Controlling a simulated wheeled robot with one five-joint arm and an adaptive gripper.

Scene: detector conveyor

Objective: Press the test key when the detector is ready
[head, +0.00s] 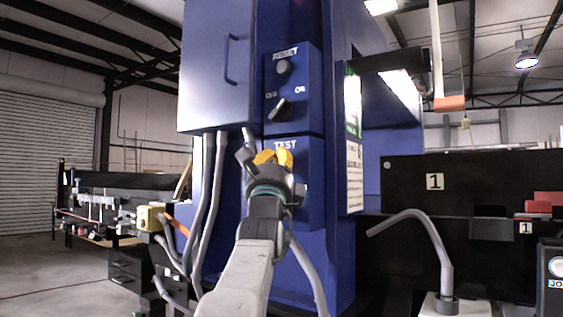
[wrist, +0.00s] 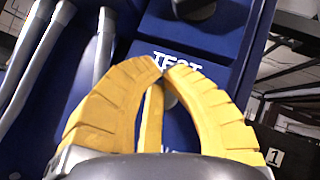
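The blue test panel (head: 313,165), marked TEST, is on the front of the blue detector cabinet. In the head view my gripper (head: 271,157) is in front of this panel and covers most of its middle, so the test key is hidden there. In the wrist view the yellow fingers of my gripper (wrist: 164,71) come together at their tips just below the TEST lettering, with nothing between them. A grey round part, likely the test key (wrist: 170,98), shows partly behind the fingers. I cannot tell whether the fingers touch the panel.
Above is a panel with a RESET button (head: 283,68) and an OFF/ON knob (head: 281,109). Grey conduits (head: 209,200) run down at its left. A bent grey pipe (head: 428,235) stands at the right, before a black board (head: 470,185) marked 1. Open floor lies at the left.

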